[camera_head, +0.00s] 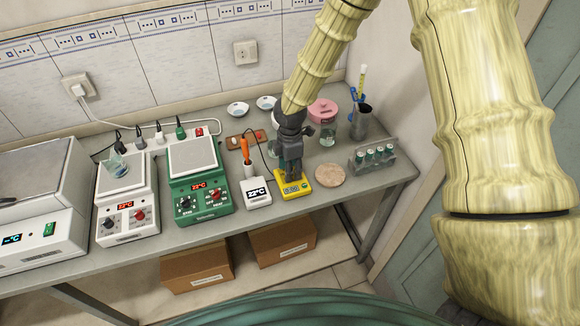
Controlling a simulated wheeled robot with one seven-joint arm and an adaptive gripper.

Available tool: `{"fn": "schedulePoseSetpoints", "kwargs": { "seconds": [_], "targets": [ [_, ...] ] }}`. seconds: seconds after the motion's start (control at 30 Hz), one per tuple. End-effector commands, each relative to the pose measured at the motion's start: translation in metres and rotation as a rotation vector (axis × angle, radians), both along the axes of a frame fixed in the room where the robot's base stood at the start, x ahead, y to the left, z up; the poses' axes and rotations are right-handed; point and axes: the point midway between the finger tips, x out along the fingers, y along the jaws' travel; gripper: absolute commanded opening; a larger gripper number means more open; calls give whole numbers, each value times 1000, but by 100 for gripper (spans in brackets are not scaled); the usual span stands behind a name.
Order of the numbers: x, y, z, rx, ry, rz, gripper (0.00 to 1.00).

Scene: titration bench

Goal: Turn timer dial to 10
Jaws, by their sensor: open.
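A small yellow device (304,187) with a lit display sits near the front edge of the bench, and I take it to be the timer. Its dial is not visible; my gripper covers the device's upper left part. My gripper (291,174) points down right over the yellow device, with its fingertips at or just above the top. I cannot tell whether the fingertips touch it. The fingers are dark and small in view, and the gripper is open.
A white meter (257,192) with an orange probe (246,152) stands left of the timer. A round tan disc (331,175) and a vial rack (372,157) are on the right. Green (201,190) and white (128,205) hotplates fill the left bench. A pink-lidded jar (323,112) stands behind.

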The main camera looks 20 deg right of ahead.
Motion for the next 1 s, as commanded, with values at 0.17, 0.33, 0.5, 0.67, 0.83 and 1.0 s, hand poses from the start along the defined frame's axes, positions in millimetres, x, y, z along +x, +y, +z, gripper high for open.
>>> {"fn": "schedulePoseSetpoints", "kwargs": {
  "seconds": [0.17, 0.33, 0.5, 0.67, 0.83, 1.0],
  "targets": [
    [0, 0, 0, 0, 0, 0, 42],
    [0, 0, 0, 0, 0, 0, 15],
    [0, 0, 0, 0, 0, 0, 0],
    [0, 0, 0, 0, 0, -7, 0],
    [0, 0, -1, -1, 0, -51, 0],
    [0, 1, -1, -1, 0, -150, 0]
  ]
}}
